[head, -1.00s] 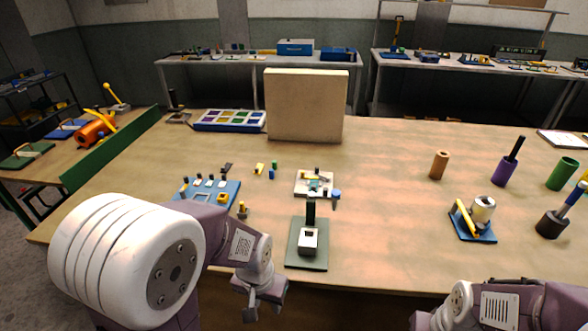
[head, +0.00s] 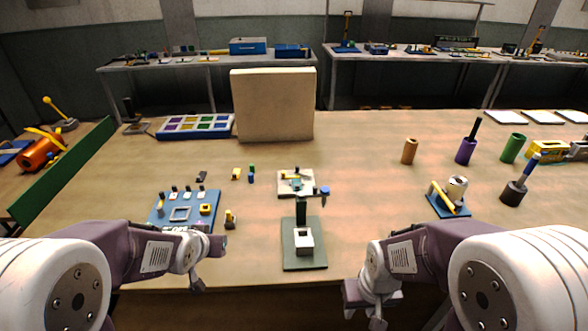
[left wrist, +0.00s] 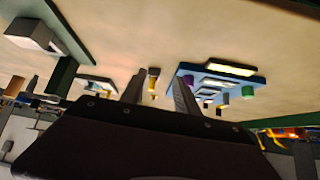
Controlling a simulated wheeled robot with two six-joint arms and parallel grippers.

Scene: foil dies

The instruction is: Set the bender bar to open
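No part is labelled as the bender bar. A small blue base (head: 449,208) at the right carries a pale cylinder (head: 457,188) and a slanted yellow bar (head: 443,198). A green plate (head: 304,259) with a black post and a white square block (head: 304,241) stands at the front middle. My left gripper (head: 197,282) is at the table's front edge, left of the green plate; in the left wrist view its fingers (left wrist: 158,95) are apart with nothing between them. My right gripper (head: 363,314) is low before the front edge, fingers apart and empty.
A blue board (head: 161,212) with small parts lies at the left. A pale upright panel (head: 273,105) stands at the back beside a compartment tray (head: 167,133). Brown (head: 409,151), purple (head: 465,152) and green (head: 513,148) cylinders stand at the right.

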